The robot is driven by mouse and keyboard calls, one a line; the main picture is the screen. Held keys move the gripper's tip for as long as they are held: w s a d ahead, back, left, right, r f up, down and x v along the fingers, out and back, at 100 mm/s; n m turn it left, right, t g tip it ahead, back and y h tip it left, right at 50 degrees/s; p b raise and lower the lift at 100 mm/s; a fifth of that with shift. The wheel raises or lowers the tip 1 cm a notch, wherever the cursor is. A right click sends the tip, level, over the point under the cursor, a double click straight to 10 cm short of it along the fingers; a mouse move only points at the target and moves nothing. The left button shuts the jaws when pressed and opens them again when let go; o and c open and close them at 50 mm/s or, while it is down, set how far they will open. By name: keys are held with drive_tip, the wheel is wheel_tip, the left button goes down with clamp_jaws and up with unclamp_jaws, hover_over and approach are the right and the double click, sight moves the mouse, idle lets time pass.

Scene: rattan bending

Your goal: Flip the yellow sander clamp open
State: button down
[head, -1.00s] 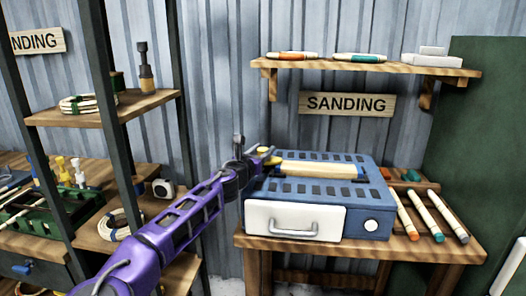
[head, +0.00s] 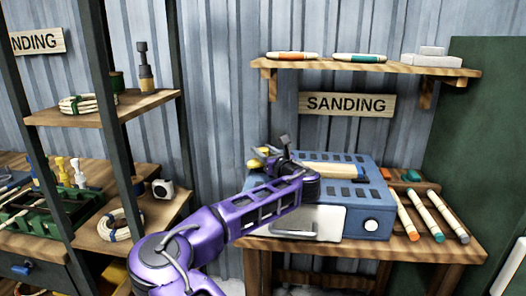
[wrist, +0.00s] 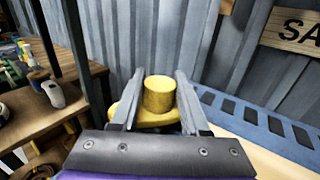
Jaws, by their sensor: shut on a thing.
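The blue sander (head: 368,205) stands on a wooden bench under the SANDING sign, with a pale rod (head: 330,170) lying along its top. The yellow clamp (head: 254,165) is at the sander's left end, partly hidden by my gripper. In the wrist view the clamp's round yellow knob (wrist: 159,95) stands upright between my two fingers, with a flat yellow part below it. My gripper (head: 262,155) is shut on the clamp. My arm covers the sander's left front.
Coloured sticks (head: 428,214) lie on the bench right of the sander. A shelf (head: 370,65) holds more sticks above. A dark shelf post (head: 182,80) and rack stand left of my arm. A green panel (head: 490,130) stands at the right.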

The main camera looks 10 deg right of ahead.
drive_tip(key=n+g+y, duration=0.1)
drive_tip(key=n+y, duration=0.1)
drive_tip(key=n+g+y, duration=0.1)
drive_tip(key=y, duration=0.2)
drive_tip(key=shift+d+n, duration=0.2)
drive_tip(key=shift+n, duration=0.2)
drive_tip(key=shift+a+n+g+y, duration=0.1)
drive_tip(key=shift+n+g+y, duration=1.7)
drive_tip(key=shift+g+y, duration=0.45)
drive_tip(key=shift+g, duration=0.25)
drive_tip(key=shift+a, duration=0.1)
drive_tip(key=shift+c, duration=2)
unclamp_jaws()
drive_tip(key=v, duration=1.7)
drive_tip(key=shift+d+f, duration=0.1)
drive_tip(key=shift+d, duration=0.15)
